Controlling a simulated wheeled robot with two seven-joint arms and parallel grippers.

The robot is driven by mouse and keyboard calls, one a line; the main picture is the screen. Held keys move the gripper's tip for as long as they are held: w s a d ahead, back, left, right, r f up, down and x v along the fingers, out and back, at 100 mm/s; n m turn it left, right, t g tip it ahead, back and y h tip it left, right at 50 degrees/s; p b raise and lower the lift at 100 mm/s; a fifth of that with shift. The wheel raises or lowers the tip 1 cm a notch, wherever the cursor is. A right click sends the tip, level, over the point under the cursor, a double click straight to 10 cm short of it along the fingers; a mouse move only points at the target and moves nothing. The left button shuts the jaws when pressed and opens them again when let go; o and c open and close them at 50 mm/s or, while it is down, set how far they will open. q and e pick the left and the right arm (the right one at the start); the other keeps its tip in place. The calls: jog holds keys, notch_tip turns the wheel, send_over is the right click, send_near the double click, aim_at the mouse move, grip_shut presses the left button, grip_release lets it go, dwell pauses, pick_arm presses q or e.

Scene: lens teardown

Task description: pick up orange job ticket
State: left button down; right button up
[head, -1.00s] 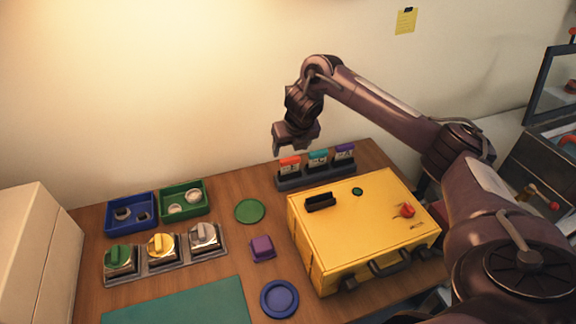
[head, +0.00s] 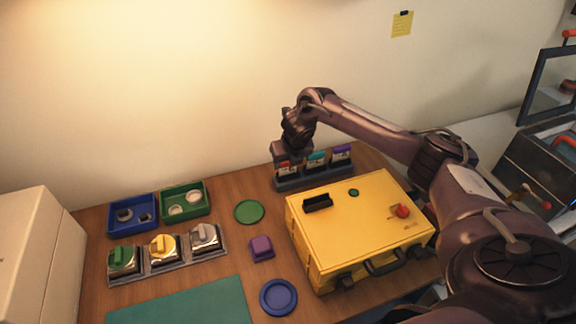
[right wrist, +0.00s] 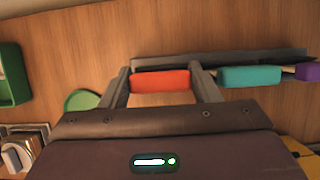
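The orange job ticket (head: 284,167) stands in the dark ticket rack (head: 290,185) at the back of the table, left of the teal ticket (head: 316,159) and the purple ticket (head: 341,153). My right gripper (head: 284,160) is lowered over the orange ticket. In the right wrist view the orange ticket's top (right wrist: 160,82) lies between the two spread fingers of my right gripper (right wrist: 163,80). The fingers sit at its two ends; whether they touch it I cannot tell. My left gripper is not in view.
A yellow case (head: 350,235) stands just in front of the rack. Blue (head: 132,229) and green (head: 184,212) bins, a green disc (head: 249,211) and a purple block (head: 261,247) lie to the left. The teal ticket is close beside the right finger.

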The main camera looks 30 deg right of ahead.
jog(key=shift+c, duration=0.7)
jog(key=shift+w+r, duration=0.1)
jog(key=shift+r, duration=0.55)
notch_tip(320, 180, up, 7)
jog(key=shift+r+b, duration=0.2)
jog(key=shift+b, duration=0.65)
notch_tip(320, 180, up, 16)
jog(key=p, duration=1)
jog(key=shift+r+p, duration=0.15)
jog(key=shift+p, duration=0.15)
